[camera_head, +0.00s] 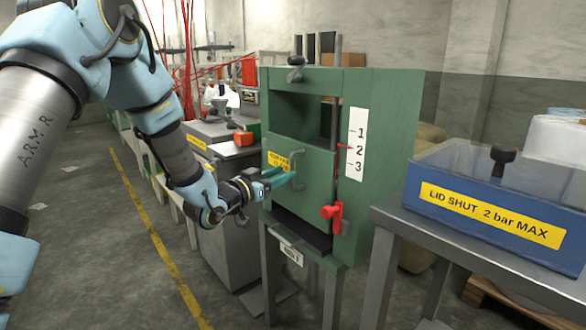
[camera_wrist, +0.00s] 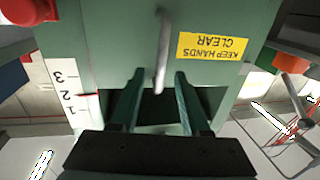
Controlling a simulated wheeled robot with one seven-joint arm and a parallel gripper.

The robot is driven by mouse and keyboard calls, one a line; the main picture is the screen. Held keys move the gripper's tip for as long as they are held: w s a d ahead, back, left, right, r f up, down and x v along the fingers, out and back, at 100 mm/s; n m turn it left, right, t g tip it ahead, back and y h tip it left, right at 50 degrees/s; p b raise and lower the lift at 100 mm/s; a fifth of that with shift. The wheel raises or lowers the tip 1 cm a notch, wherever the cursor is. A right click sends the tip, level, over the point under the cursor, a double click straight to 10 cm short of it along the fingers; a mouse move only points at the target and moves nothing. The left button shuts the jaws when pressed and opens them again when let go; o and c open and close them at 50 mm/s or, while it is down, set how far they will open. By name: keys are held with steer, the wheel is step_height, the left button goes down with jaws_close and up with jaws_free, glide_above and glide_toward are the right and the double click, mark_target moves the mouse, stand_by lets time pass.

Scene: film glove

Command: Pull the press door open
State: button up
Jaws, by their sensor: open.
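The green press (camera_head: 392,140) stands right of centre in the head view. Its green door (camera_head: 317,180) has a yellow label and an upright grey bar handle (camera_head: 297,163). The door looks flush with the press front, with an opening above it. My gripper (camera_head: 280,179) is at the handle, coming from the left. In the wrist view, where the labels appear upside down, the open jaws (camera_wrist: 160,82) have one finger on each side of the handle (camera_wrist: 162,50). I cannot tell whether either finger touches it. The yellow "KEEP HANDS CLEAR" label (camera_wrist: 213,47) is beside it.
A red lever (camera_head: 334,214) sits on the press front, low and right of the door. A white 1-2-3 scale (camera_head: 356,145) is on the front's right. A blue box (camera_head: 490,200) stands on a grey table at right.

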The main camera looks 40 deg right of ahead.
mark_target(292, 188)
steer(key=d, duration=0.5)
steer(key=shift+w+p, duration=0.3)
steer(key=shift+w, duration=0.1)
jaws_close()
stand_by(1.0)
